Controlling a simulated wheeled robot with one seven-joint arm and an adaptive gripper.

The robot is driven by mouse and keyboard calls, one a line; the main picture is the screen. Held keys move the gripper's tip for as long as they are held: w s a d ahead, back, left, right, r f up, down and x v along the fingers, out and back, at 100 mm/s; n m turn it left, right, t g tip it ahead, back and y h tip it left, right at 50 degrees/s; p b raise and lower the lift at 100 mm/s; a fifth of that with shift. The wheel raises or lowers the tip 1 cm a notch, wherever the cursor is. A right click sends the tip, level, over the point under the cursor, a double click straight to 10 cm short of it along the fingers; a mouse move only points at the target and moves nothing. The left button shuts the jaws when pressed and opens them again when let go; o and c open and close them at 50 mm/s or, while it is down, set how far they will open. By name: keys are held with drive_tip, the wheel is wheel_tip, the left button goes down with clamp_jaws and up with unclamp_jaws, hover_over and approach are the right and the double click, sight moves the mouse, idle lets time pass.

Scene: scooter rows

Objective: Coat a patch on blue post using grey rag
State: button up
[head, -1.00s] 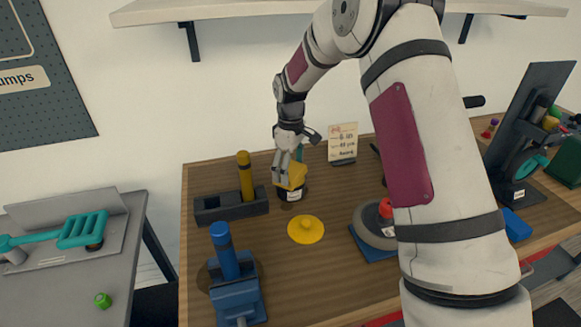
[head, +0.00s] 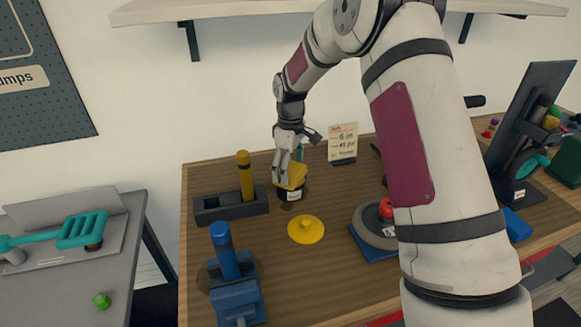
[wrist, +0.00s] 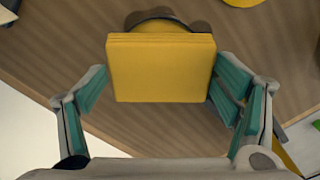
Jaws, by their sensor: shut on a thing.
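The blue post (head: 222,246) stands upright in a blue vise (head: 238,303) at the front left of the wooden bench. My gripper (head: 286,173) is shut on a yellow block (head: 293,175), which also shows between the teal finger pads in the wrist view (wrist: 161,68). The block is at the mouth of a dark, labelled pot (head: 293,194), behind the post and to its right. The block hides much of the pot, and I cannot tell how deep it reaches in. I cannot make out a grey rag in either view; the held piece looks yellow.
A yellow lid-like disc (head: 306,230) lies in front of the pot. A yellow post (head: 245,177) stands in a dark holder (head: 231,206) to the left. A card (head: 343,142) stands behind. A grey wheel-like disc (head: 373,228) lies to the right. Bench between vise and yellow disc is clear.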

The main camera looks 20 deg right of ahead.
sight(291, 170)
drive_tip(key=shift+r+p, duration=0.3)
drive_tip(key=shift+r, duration=3.15)
drive_tip(key=shift+s, duration=0.1)
